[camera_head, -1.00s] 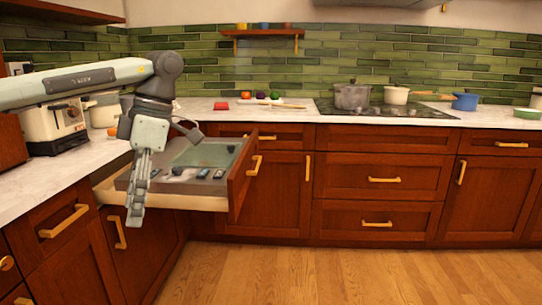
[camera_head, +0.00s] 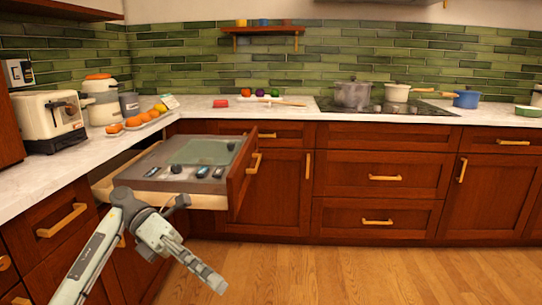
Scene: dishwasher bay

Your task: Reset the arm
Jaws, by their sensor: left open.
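My left arm comes in from the bottom left of the head view. Its gripper (camera_head: 193,262) hangs low in front of the open drawer, over the floor, with its fingers pointing down and to the right. The gripper is open, nothing shows in it, and it is apart from the drawer. My right gripper does not show.
The drawer (camera_head: 241,187) is pulled out, with a grey tray (camera_head: 150,158) and several small dark items inside. A toaster (camera_head: 48,117) and oranges (camera_head: 133,121) stand on the left counter. Pots (camera_head: 352,94) stand on the hob. The wooden floor (camera_head: 360,275) is clear.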

